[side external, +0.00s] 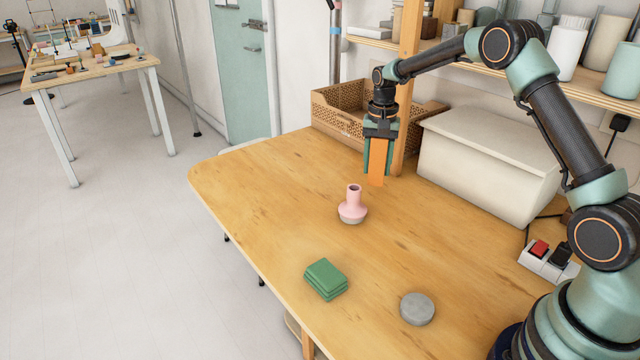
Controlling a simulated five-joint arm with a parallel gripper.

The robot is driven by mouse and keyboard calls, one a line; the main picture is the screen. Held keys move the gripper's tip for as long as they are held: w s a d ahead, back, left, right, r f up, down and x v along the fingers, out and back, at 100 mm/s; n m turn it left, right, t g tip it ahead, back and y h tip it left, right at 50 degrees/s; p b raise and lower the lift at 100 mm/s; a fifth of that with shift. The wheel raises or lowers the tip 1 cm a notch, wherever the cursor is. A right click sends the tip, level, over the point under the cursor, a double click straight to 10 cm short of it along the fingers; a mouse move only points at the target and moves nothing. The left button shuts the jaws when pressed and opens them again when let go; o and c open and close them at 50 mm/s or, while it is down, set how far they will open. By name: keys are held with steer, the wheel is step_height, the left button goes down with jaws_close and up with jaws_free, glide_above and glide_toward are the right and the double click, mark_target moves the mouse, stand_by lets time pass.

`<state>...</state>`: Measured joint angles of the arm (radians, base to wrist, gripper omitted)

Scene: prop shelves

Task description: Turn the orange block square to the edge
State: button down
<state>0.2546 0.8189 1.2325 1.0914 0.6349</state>
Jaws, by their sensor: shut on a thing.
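The orange block (377,177) is a tall upright piece at the back of the wooden table (270,215). My gripper (379,160) points down and is shut on the block, with one finger on each side of it. The block's upper part is partly hidden between the fingers. Its lower end is at or just above the table top; I cannot tell whether it touches. The table's near left edge runs down from the rounded left corner. The block's exact angle to the edges is hard to tell.
A pink vase (352,206) stands in front of the block. A green stack (325,279) and a grey disc (417,309) lie nearer. A wicker basket (338,122) is behind, and a white lidded box (480,170) stands close right. The table's left part is clear.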

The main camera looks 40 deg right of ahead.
mark_target(377, 182)
steer(key=f, duration=0.4)
steer(key=shift+s+a+f, duration=0.1)
steer(key=shift+s+f, duration=0.2)
steer(key=m, duration=0.4)
steer(key=shift+m, duration=0.3)
steer(key=m, duration=0.3)
steer(key=shift+f, duration=0.85)
steer(key=shift+f, duration=0.2)
steer(key=shift+c, duration=1.2)
jaws_free()
